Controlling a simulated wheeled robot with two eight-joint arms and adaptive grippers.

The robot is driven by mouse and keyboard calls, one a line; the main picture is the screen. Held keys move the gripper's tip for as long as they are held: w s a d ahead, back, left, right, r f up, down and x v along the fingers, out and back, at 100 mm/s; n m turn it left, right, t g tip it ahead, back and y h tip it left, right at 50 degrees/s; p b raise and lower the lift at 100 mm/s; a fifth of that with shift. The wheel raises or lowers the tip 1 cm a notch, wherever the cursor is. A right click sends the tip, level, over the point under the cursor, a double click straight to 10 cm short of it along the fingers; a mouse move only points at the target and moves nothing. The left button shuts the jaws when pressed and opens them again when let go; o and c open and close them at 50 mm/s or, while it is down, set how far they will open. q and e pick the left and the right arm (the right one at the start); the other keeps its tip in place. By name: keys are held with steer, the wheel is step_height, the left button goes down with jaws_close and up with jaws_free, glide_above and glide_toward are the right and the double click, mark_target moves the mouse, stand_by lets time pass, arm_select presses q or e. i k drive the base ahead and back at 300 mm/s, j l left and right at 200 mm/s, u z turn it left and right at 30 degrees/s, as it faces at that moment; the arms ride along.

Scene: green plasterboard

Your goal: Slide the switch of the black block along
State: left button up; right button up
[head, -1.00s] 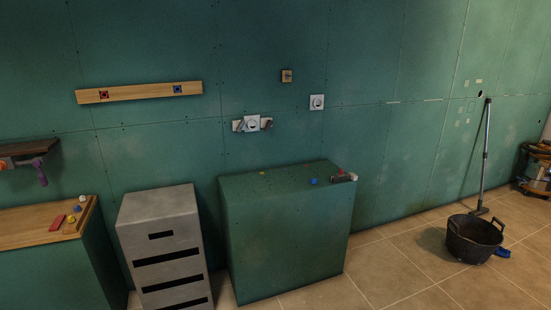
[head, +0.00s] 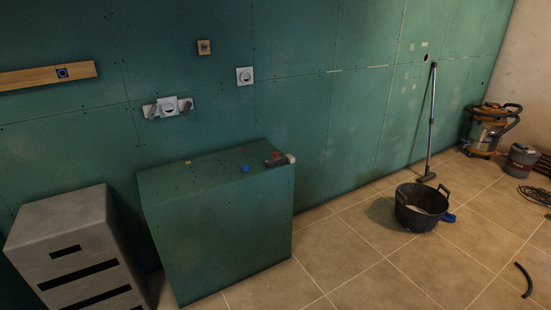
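A small dark item (head: 277,162) with a pale end lies on the right end of the green box's top (head: 205,166). It may be the black block, but it is too small to tell, and I cannot make out a switch on it. Neither of my grippers is in view.
A blue piece (head: 245,168) and a red piece (head: 276,155) lie near the dark item. A grey cabinet (head: 65,225) stands left of the green box. A black tub (head: 421,207) and a leaning pole (head: 432,120) are to the right. The tiled floor (head: 370,265) in front is mostly clear.

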mark_target(270, 163)
steer(key=i+l+u, duration=0.45)
steer(key=i+l, duration=0.75)
steer(key=i, duration=0.15)
